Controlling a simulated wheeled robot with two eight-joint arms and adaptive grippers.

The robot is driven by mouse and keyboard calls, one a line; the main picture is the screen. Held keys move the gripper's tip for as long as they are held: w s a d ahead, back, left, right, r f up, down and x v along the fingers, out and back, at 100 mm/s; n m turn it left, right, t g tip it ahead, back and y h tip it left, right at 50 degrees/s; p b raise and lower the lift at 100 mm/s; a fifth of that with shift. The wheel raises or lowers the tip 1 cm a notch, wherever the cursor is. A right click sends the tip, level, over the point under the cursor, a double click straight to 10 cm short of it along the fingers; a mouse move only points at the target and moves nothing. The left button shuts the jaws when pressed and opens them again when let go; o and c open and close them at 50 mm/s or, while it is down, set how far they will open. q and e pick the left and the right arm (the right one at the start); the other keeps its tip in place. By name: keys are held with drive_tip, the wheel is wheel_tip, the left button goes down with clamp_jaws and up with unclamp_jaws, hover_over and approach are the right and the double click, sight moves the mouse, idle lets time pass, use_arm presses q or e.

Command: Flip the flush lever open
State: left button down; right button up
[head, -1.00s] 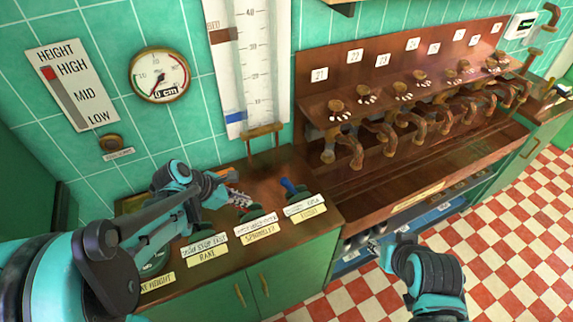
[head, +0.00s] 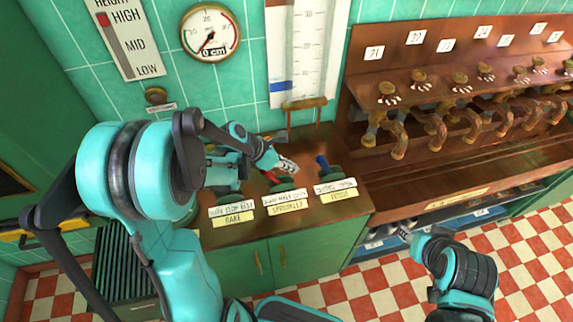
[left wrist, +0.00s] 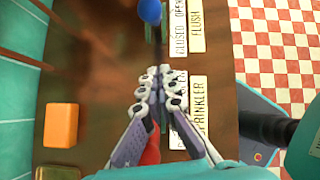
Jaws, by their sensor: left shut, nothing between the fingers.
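The flush lever has a blue handle (head: 322,163) and stands on the counter behind the card reading FLUSH (head: 338,195). In the left wrist view its blue knob (left wrist: 150,11) shows at the top edge, with a dark shaft below it. My left gripper (head: 291,166) is shut and empty, just left of the blue handle and apart from it. In the left wrist view its fingertips (left wrist: 158,72) point towards the knob. My right gripper (head: 406,231) is low at the right, away from the lever; its jaws are too small to read.
A red lever (left wrist: 151,148) lies under my left gripper, beside the SPRINKLER card (head: 288,204). An orange block (left wrist: 61,125) sits left of it in the left wrist view. A row of copper taps (head: 440,130) stands to the right. A dial (head: 210,33) hangs on the tiled wall.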

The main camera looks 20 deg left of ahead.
sight(325, 167)
use_arm(q)
drive_tip(key=b+x, duration=0.1)
drive_tip(key=x, duration=0.3)
drive_tip(key=shift+f, duration=0.2)
drive_tip(key=shift+w+d+r, duration=0.25)
drive_tip(key=shift+w+d, duration=0.3)
drive_tip(key=shift+w+d+r, duration=0.25)
drive_tip(key=shift+w+d, duration=0.3)
drive_tip(key=shift+w, duration=0.05)
drive_tip(key=shift+w+d+r, duration=0.25)
drive_tip(key=shift+w+d, duration=0.05)
drive_tip(key=shift+w, duration=0.05)
use_arm(e)
drive_tip(key=shift+f, duration=0.85)
use_arm(q)
drive_tip(key=shift+r, duration=0.1)
use_arm(e)
drive_tip(key=shift+r, duration=0.15)
